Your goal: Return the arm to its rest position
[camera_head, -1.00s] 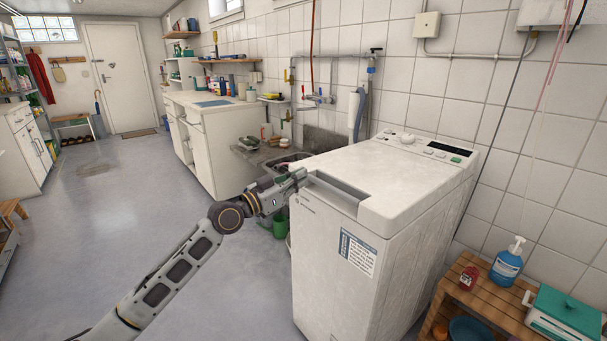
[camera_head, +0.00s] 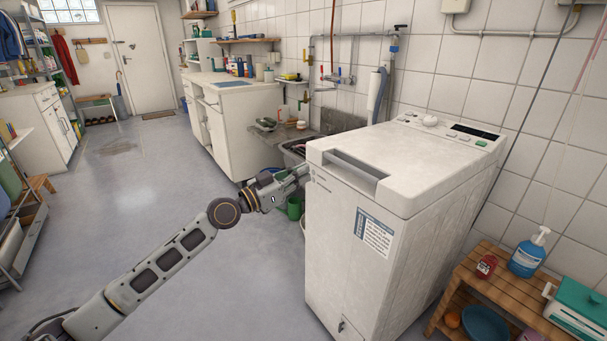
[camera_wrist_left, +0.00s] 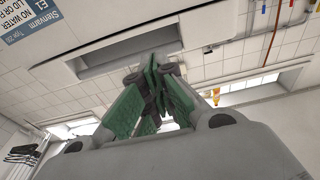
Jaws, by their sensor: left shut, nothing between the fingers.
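My left arm comes in from the lower left in the head view. Its gripper (camera_head: 300,172) is at the upper left corner of the white top-loading washing machine (camera_head: 400,235), beside the recessed lid handle (camera_head: 357,168). In the left wrist view the green-padded fingers (camera_wrist_left: 157,95) are closed together with nothing between them. The machine's handle recess (camera_wrist_left: 125,52) shows just beyond them; I cannot tell whether the fingertips touch the machine. The lid is down. My right gripper is not in view.
A sink (camera_head: 296,150) and white cabinet (camera_head: 235,130) are behind. A shelf rack (camera_head: 22,235) stands at far left. Open floor (camera_head: 130,220) lies between.

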